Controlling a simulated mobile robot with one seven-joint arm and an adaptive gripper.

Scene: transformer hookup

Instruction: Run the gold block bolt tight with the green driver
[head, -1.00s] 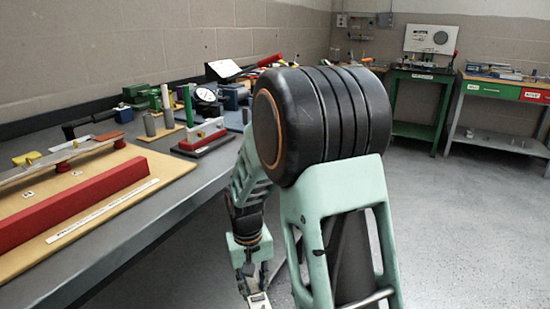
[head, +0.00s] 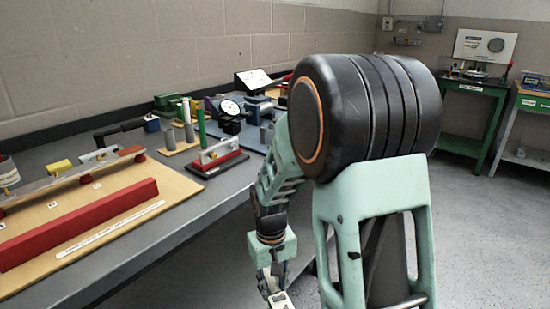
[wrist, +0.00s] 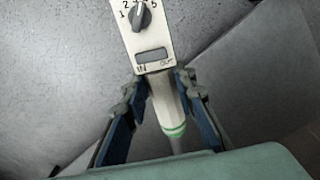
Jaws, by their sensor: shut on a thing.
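My gripper (wrist: 162,82) is shut on a pale driver (wrist: 166,100) with a green ring at its lower end. Its face has a numbered dial, a dark window and IN and OUT marks. In the head view my gripper (head: 275,284) hangs low at the bottom, beside the bench's front edge and over the floor. The driver's pale body (head: 279,300) shows there, partly cut off by the frame. A small yellow block (head: 60,167) sits behind a long bar on the tan board at the left. I cannot tell which bolt is the gold block bolt.
The tan board (head: 178,190) carries a red bar (head: 80,225) along its front. A green post (head: 201,123), a dial gauge (head: 230,108) and a red-and-white fixture (head: 217,157) stand farther along the bench. A green table (head: 470,120) stands at the back right. Grey floor is open at right.

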